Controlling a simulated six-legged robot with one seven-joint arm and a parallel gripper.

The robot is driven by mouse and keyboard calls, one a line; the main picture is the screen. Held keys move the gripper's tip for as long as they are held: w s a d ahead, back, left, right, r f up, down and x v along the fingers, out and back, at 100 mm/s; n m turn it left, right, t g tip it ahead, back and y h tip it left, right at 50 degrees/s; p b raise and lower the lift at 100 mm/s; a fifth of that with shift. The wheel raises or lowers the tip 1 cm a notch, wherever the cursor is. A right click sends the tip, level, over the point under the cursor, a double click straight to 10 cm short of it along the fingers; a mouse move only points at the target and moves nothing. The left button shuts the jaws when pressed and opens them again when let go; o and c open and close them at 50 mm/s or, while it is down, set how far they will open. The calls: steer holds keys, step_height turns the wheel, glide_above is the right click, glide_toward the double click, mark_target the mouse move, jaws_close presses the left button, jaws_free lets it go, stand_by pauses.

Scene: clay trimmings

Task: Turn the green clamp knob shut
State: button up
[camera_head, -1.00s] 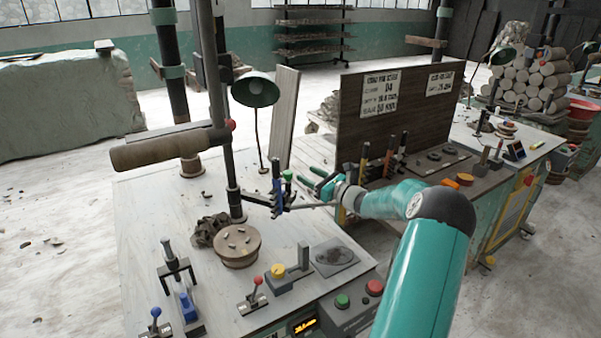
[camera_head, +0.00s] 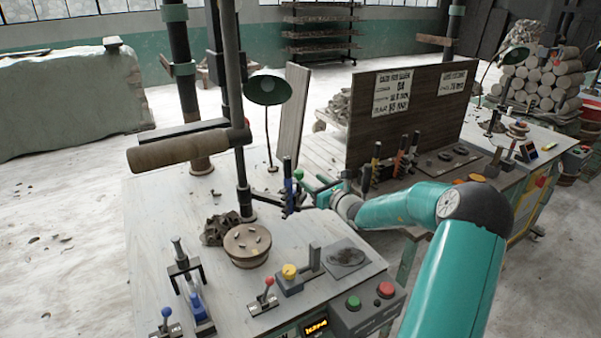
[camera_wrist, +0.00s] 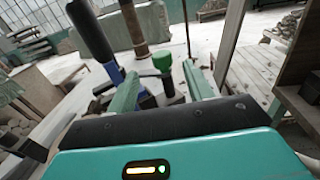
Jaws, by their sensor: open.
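The green clamp knob (camera_wrist: 162,61) shows in the wrist view as a round cap on a short dark stem. It is small in the head view (camera_head: 299,174), beside a blue and black upright part (camera_head: 288,182) near the pole. My gripper (camera_wrist: 163,72) is open and empty. Its two green fingers stand left and right of the knob in the wrist view, with a gap on each side. I cannot tell whether the knob is fully between the tips in depth. In the head view my gripper (camera_head: 316,186) is just right of the knob, partly hidden behind other parts.
A dark pole (camera_head: 242,180) with a wooden-handled arm (camera_head: 180,152) rises from the light worktable (camera_head: 150,230). A round wooden disc (camera_head: 246,246), levers and a button box (camera_head: 368,308) stand in front. A green lamp (camera_head: 268,90) stands behind.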

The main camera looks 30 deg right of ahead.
mark_target(302, 174)
steer(key=w, duration=0.8)
steer(key=shift+w+a, duration=0.2)
steer(key=shift+w, duration=0.1)
steer(key=shift+c, duration=0.2)
steer(key=c, duration=0.9)
